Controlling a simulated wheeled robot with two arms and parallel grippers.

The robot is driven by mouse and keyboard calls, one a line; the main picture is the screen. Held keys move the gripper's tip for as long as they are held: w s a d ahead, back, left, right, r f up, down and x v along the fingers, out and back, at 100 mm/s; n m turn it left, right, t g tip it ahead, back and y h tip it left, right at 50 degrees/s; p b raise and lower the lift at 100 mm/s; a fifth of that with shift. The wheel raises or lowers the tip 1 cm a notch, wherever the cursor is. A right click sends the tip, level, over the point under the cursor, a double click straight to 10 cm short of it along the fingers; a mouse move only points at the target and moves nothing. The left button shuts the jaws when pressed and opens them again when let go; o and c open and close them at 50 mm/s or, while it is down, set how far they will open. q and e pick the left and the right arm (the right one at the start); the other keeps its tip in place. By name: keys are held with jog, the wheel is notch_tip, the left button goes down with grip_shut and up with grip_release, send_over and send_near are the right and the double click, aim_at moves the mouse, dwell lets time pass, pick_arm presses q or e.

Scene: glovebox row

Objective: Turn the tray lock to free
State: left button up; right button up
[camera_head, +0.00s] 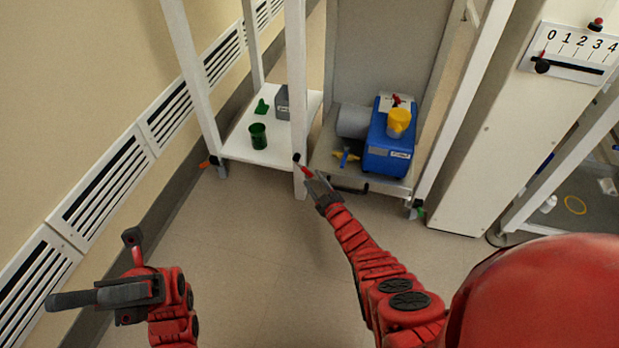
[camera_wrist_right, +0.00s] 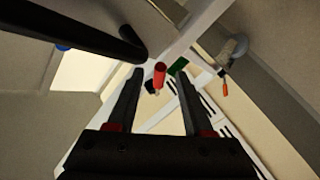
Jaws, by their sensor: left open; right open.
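A small red-handled lever (camera_head: 304,170) with a black end piece sits on the front of the white frame post, beside the pump's tray (camera_head: 325,165). I take it for the tray lock; its marking cannot be read. My right gripper (camera_head: 314,181) is open right at it. In the right wrist view the red handle (camera_wrist_right: 160,74) shows between the two open fingertips (camera_wrist_right: 161,88), with no clear contact. My left gripper (camera_head: 95,297) is open and empty at the lower left, far from the lever.
The tray's black handle (camera_head: 348,190) is close to my right gripper, and a black bar (camera_wrist_right: 90,30) crosses the wrist view. A blue pump (camera_head: 388,150) stands on the tray. A green cup (camera_head: 258,136) stands on the left shelf. The floor in front is clear.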

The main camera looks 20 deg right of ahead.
aim_at(311, 176)
jog(key=shift+w+a+b, duration=0.15)
jog(key=shift+w+b, duration=0.5)
jog(key=shift+w, duration=0.3)
jog(key=shift+w+a+b, duration=0.15)
jog(key=shift+w+b, duration=0.35)
jog(key=shift+w, duration=0.35)
pick_arm(q)
jog(key=s+a+r+m+t+y, duration=0.2)
jog(key=s+a+m+t+y, duration=0.5)
jog(key=s+m+t+y, duration=0.2)
jog(key=s+t+y, duration=0.1)
jog(key=y, duration=0.1)
jog(key=shift+r+t+y, duration=0.3)
jog(key=shift+r, duration=0.05)
pick_arm(e)
jog(key=shift+c, duration=0.2)
grip_shut()
